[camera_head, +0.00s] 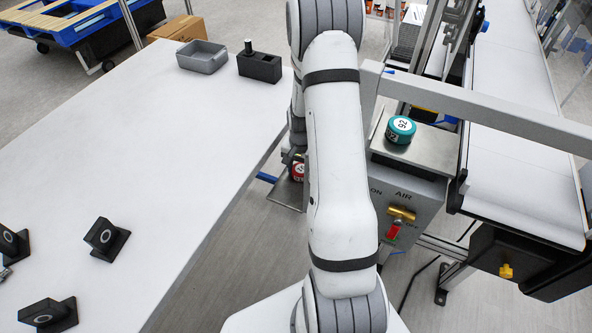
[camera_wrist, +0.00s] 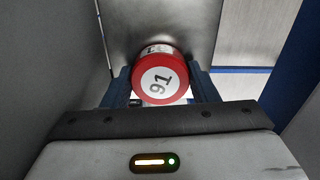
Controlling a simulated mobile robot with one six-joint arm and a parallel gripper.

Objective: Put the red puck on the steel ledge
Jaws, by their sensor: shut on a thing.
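The red puck (camera_wrist: 158,84), with a white top marked 91, sits between the two fingers of my gripper (camera_wrist: 160,76) in the wrist view. My gripper is shut on it. In the head view only a small part of the red puck (camera_head: 297,173) shows, beside my arm, which hides most of the gripper. A low steel ledge (camera_head: 283,193) shows below the puck there, partly hidden by my arm. In the wrist view a steel surface (camera_wrist: 150,20) lies right by the puck. I cannot tell whether the puck touches it.
A teal puck (camera_head: 400,129) marked 92 stands on a steel-topped box with an air valve (camera_head: 402,213). A conveyor (camera_head: 520,130) runs along the right. A white table (camera_head: 150,150) at left carries a grey bin (camera_head: 202,58) and black blocks. A grey rail (camera_head: 480,108) crosses above the box.

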